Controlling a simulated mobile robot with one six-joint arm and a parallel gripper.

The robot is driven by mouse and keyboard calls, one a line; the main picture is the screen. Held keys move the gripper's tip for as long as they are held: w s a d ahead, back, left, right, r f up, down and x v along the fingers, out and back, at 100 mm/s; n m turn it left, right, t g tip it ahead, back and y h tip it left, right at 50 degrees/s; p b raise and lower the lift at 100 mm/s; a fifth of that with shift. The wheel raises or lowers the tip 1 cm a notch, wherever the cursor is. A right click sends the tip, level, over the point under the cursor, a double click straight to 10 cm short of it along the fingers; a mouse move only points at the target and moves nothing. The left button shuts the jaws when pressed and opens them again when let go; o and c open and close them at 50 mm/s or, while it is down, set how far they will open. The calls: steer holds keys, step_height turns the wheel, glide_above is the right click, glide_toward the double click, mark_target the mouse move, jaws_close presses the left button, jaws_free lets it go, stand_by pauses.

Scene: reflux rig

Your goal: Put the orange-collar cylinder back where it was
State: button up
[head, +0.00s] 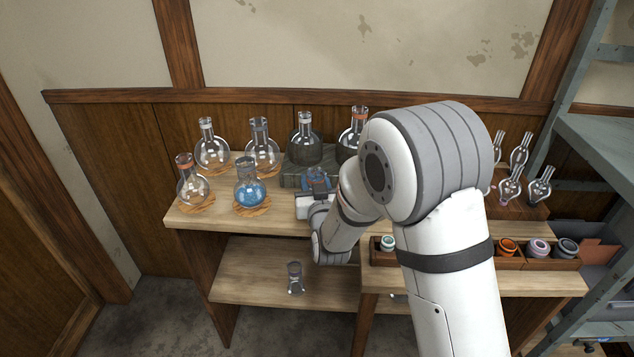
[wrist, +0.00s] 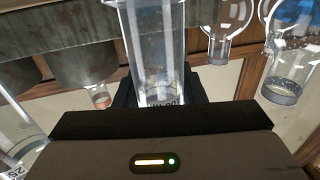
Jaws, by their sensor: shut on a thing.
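My gripper (wrist: 160,97) is shut on a clear glass cylinder (wrist: 157,45) with printed marks, seen between the dark fingers in the wrist view. No orange collar shows on the visible part of it, so I cannot tell its collar colour. In the head view my gripper (head: 312,203) is at the front of the upper tabletop, partly behind my arm. A second small glass cylinder (head: 295,278) stands upright on the lower shelf, with a dark greyish collar.
Several round flasks stand on the upper tabletop (head: 230,221), including a blue-filled flask (head: 250,191) left of my gripper. A grey block (head: 293,178) bears flasks behind. Coloured rings (head: 507,246) lie in a box at right. The lower shelf (head: 245,272) has free room.

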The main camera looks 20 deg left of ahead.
steer(key=o, duration=1.1)
steer(key=shift+r, duration=0.15)
steer(key=b+v, duration=0.1)
steer(key=v, duration=1.1)
